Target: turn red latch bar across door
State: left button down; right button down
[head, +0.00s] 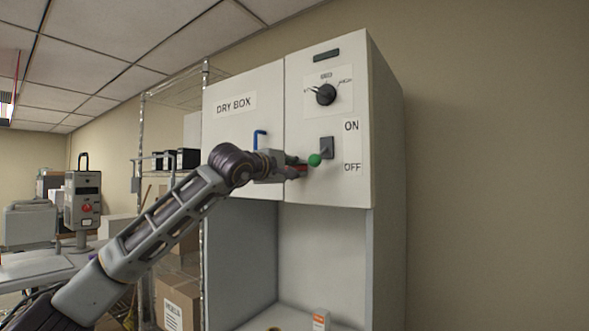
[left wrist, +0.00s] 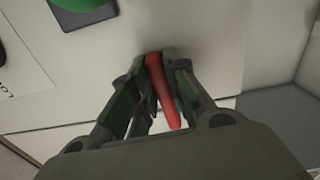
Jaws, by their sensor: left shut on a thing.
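The red latch bar (left wrist: 163,92) lies between the fingers of my left gripper (left wrist: 160,68), which is shut on it. In the left wrist view the bar runs lengthwise between the fingers toward the seam beside the door. The dry box door (head: 228,135), with a blue handle (head: 260,138), looks closed. My right gripper is not in view.
An open bay (head: 318,250) below holds a small orange-and-white box (head: 321,319). A wire rack (head: 204,110) stands at left.

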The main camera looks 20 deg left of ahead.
pick_arm(q)
jog(key=shift+d+f+m, duration=0.1)
jog(key=shift+f+m, duration=0.1)
jog(key=shift+m, duration=0.2)
jog(key=c, duration=1.4)
grip_release()
jog(key=shift+v, duration=6.05)
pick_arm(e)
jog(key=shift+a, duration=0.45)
